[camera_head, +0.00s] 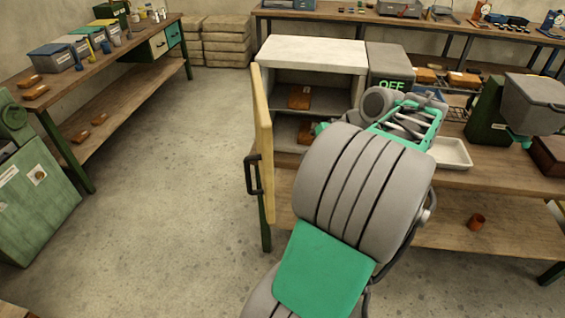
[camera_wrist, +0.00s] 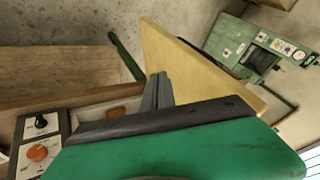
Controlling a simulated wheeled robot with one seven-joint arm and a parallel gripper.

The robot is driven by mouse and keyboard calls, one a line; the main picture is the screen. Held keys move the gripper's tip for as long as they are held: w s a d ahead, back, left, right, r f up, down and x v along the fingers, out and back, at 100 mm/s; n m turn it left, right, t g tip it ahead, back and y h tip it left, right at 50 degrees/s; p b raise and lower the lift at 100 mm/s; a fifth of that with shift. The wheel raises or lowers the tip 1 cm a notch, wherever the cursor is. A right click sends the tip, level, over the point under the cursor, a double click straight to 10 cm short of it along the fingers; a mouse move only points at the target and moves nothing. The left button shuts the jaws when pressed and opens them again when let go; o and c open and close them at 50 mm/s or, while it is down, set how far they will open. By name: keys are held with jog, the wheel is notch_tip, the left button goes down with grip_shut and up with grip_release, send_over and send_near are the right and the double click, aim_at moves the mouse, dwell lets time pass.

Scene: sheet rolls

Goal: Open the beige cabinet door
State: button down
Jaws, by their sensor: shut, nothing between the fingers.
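The beige cabinet door (camera_head: 264,135) stands swung wide open at the cabinet's left side, seen nearly edge-on in the head view. Its dark handle (camera_head: 252,175) is on the outer face, toward the left. The pale cabinet (camera_head: 315,52) shows its open front and inner shelf. In the wrist view, the door (camera_wrist: 195,65) slants across the middle. My gripper (camera_wrist: 158,92) is shut and empty, its grey fingers close to the door's inner side; I cannot tell whether they touch it. In the head view my arm hides the fingers.
Brown blocks (camera_head: 299,97) lie inside the cabinet. A grey box marked OFF (camera_head: 391,65) stands right of the cabinet, and a white tray (camera_head: 450,153) lies on the workbench (camera_head: 495,172). The floor (camera_head: 165,200) left of the door is clear.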

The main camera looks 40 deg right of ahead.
jog(key=w+a+f, duration=0.4)
jog(key=w, duration=0.1)
jog(key=shift+w+p, duration=0.15)
jog(key=shift+p, duration=0.3)
jog(key=shift+a, duration=0.15)
